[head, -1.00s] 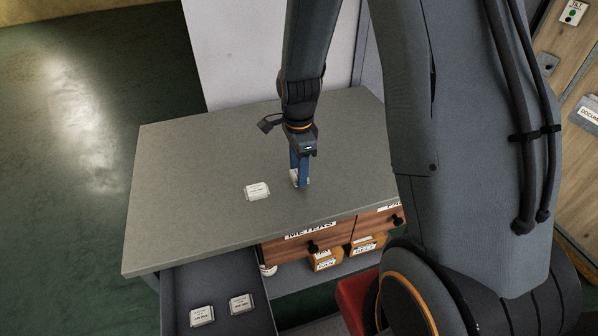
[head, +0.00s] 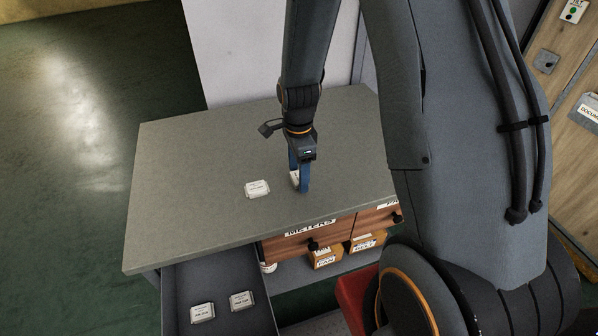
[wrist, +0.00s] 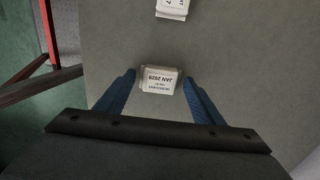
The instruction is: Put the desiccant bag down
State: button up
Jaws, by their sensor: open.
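A white desiccant bag (wrist: 159,80) with printed text, including "JAN 2029", lies on the grey tabletop between the spread fingers of my gripper (wrist: 158,92) in the wrist view. Gaps show between the bag and both blue fingers. In the head view my gripper (head: 299,188) points down at the tabletop, and its fingers partly hide this bag (head: 294,178). A second white bag (head: 257,189) lies on the table to the left of my gripper. It also shows at the top of the wrist view (wrist: 172,8).
The grey table (head: 190,160) is mostly clear. An open drawer (head: 180,285) below its front edge holds two more white bags (head: 202,312) (head: 241,300). Wooden drawers marked "METERS" (head: 310,240) and labelled boxes (head: 326,258) are under the tabletop.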

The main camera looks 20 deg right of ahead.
notch_tip(320, 180, up, 11)
jog(key=b, duration=0.2)
jog(key=s+n+t, duration=0.1)
jog(key=s+n, duration=1.2)
jog(key=n, duration=0.5)
jog(key=shift+r, duration=0.45)
